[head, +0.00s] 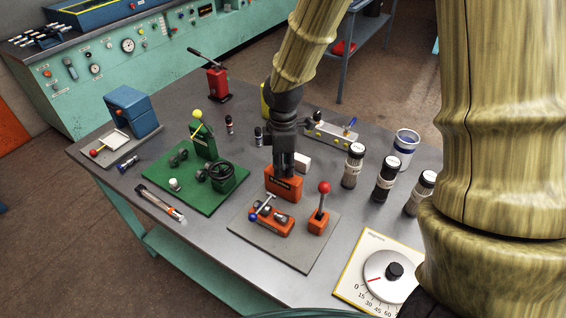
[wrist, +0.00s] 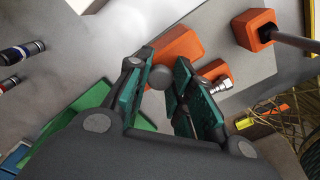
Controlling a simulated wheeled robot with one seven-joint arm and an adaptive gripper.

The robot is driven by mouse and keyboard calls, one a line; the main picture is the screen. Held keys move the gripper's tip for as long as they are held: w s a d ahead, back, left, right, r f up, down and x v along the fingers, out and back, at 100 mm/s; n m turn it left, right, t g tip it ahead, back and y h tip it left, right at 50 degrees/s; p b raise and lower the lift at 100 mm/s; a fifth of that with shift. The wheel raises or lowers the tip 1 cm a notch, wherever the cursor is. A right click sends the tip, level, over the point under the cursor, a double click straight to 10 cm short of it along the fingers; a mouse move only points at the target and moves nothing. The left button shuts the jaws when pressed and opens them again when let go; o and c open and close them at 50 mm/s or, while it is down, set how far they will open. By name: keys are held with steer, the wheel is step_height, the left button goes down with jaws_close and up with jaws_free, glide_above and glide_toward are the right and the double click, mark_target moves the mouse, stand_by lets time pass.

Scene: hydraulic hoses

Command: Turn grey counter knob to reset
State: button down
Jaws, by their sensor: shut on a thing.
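The orange counter (head: 284,186) stands at the back of a grey plate on the table, with a dark strip on its front face. In the wrist view the counter (wrist: 185,47) lies just beyond my fingertips. Its round grey knob (wrist: 161,77) sits between the two teal-padded fingers. My gripper (head: 285,170) points down at the counter, and its fingers (wrist: 158,70) are shut on the knob. In the head view my fingers hide the knob, and I cannot tell how far it is turned.
A red-knobbed lever (head: 323,188) on an orange base stands close to the right. An orange valve block (head: 262,219) is in front. A green plate (head: 178,198) with fittings is left, several dark bottles (head: 387,176) are right, and a dial panel (head: 352,268) is front right.

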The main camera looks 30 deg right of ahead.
steer(key=m+p, duration=0.1)
steer(key=m, duration=0.1)
steer(key=m+p, duration=0.1)
steer(key=m, duration=0.1)
steer(key=m+p, duration=0.1)
steer(key=m, duration=0.2)
steer(key=shift+w+r, duration=0.1)
steer(key=shift+r, duration=0.15)
steer(key=m+p, duration=0.3)
steer(key=m, duration=0.3)
steer(key=shift+m, duration=0.3)
steer(key=m+p, duration=0.1)
steer(key=m, duration=0.3)
steer(key=shift+m+p, duration=0.8)
steer(key=shift+m, duration=1.7)
steer(key=shift+f, duration=0.1)
steer(key=c, duration=1.2)
jaws_free()
step_height(320, 180, up, 12)
